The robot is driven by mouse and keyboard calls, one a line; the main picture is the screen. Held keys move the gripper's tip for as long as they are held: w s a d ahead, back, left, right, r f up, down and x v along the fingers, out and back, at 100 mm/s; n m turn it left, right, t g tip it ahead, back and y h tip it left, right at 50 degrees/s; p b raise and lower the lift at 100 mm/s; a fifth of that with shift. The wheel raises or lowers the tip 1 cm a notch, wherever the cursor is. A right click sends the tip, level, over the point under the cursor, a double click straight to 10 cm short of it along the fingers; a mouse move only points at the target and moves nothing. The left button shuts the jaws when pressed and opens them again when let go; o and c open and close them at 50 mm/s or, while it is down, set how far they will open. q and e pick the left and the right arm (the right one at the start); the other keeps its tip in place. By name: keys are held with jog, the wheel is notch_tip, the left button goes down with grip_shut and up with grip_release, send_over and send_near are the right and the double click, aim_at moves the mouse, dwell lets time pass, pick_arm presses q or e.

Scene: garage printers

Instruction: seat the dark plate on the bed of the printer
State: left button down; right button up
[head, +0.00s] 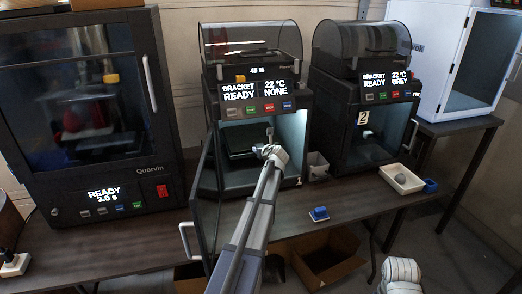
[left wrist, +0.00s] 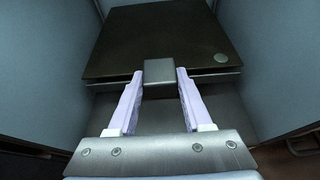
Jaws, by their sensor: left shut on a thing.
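The dark plate (left wrist: 150,35) lies flat in the left wrist view, with a small round mark near its right front corner and a grey tab (left wrist: 160,71) at its front edge. My left gripper (left wrist: 160,88) is shut on this tab. A grey bed edge (left wrist: 218,77) shows just under the plate's front; whether plate and bed touch I cannot tell. In the head view my left arm reaches into the lit chamber of the middle printer (head: 262,84), with the gripper (head: 268,138) at its opening. The plate there is mostly dark and partly hidden.
The middle printer's door (head: 206,190) stands open on the left. Chamber walls (left wrist: 45,70) flank the plate closely. A closed large printer (head: 85,100) stands left, another printer (head: 365,95) right. A blue object (head: 319,213), a grey cup (head: 317,167) and a white tray (head: 402,178) rest on the table.

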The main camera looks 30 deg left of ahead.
pick_arm(q)
jog(key=shift+f+b, duration=0.8)
dwell(0.6)
jog(key=shift+c, duration=1.2)
grip_release()
jog(key=p+v, duration=0.3)
jog(key=v, duration=0.5)
